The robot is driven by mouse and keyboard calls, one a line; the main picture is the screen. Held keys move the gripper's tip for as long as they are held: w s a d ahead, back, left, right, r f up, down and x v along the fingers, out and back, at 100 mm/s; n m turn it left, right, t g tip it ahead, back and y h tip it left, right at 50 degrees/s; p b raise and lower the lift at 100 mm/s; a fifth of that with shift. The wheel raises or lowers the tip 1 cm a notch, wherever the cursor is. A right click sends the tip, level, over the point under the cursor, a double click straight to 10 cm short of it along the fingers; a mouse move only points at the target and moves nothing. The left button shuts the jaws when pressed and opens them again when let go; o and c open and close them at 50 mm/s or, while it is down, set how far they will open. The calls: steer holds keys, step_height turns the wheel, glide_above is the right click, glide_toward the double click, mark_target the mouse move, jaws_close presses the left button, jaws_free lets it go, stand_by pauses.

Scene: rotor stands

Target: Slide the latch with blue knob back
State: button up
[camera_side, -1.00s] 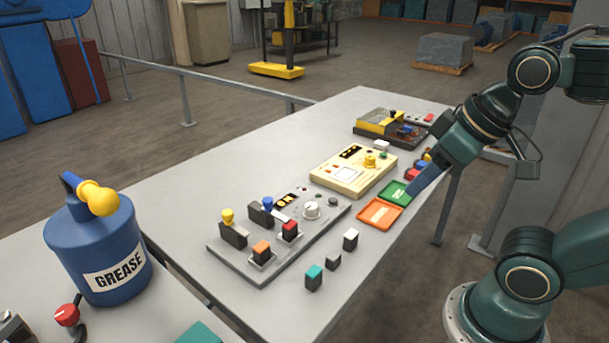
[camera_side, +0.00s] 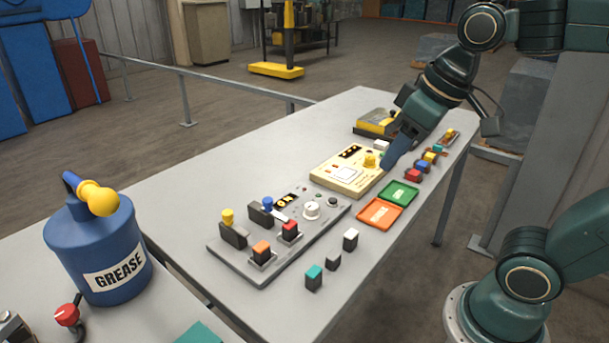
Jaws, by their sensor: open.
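The latch with the blue knob (camera_side: 267,203) stands on a dark grey panel (camera_side: 250,270) in the middle of the table. Its dark block sits beside a similar latch with a yellow knob (camera_side: 228,216). A light strip shows just right of the blue-knob latch. My gripper (camera_side: 389,163) is in the air at the right of the cream panel, well behind and to the right of the blue knob. It is empty and touches nothing that I can make out; the gap between its jaws is hard to see from this side.
The dark grey panel also carries orange (camera_side: 261,247) and red (camera_side: 290,227) switches and a white dial (camera_side: 311,209). Several loose blocks stand at the front right.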

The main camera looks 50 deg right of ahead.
steer(key=w+r+g, duration=0.1)
steer(key=w+r, duration=0.1)
steer(key=w, duration=0.5)
steer(key=n+g, duration=0.2)
steer(key=g, duration=0.2)
glide_above(268, 199)
step_height(268, 199, down, 8)
steer(key=shift+r, duration=0.2)
steer(key=shift+f, duration=0.1)
step_height(268, 199, down, 14)
steer(key=shift+r, duration=0.2)
jaws_close()
